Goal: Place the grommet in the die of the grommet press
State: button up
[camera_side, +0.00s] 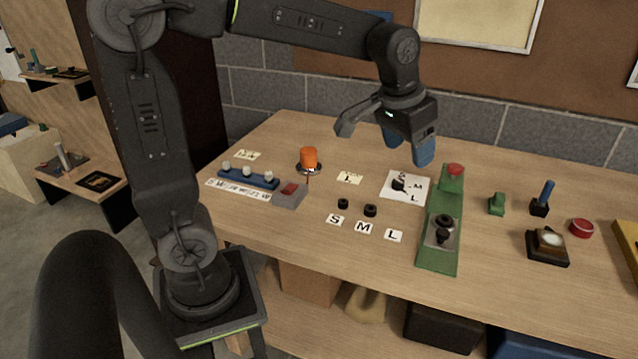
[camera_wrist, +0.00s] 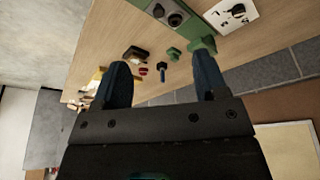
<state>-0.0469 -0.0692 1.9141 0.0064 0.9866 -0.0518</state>
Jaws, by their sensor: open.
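My gripper (camera_side: 408,150) hangs open and empty above the back of the bench, over the white card and the green press; its two blue fingers also show in the wrist view (camera_wrist: 162,70). The long green press (camera_side: 437,257) has a red top at its far end and a metal plate with a dark round part (camera_side: 443,231), which looks like the die. Two small black ring-like pieces, likely grommets, stand behind the S and M labels: one piece (camera_side: 343,203) and a larger one (camera_side: 370,210). Another dark piece (camera_side: 399,185) lies on the white card (camera_side: 391,197).
An orange cylinder (camera_side: 309,158), a blue rack (camera_side: 247,178) and a grey box (camera_side: 289,195) stand left. A green piece (camera_side: 497,203), a blue-handled tool (camera_side: 543,198), a black box (camera_side: 547,245) and a red button (camera_side: 581,228) stand right. The bench's front middle is mostly clear.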

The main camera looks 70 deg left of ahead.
jog(key=s+d+f+t, duration=0.1)
jog(key=s, duration=0.7)
jog(key=s+d+f+m+t, duration=0.1)
jog(key=s, duration=0.8)
jog(key=shift+s+f, duration=0.15)
jog(key=shift+f, duration=0.15)
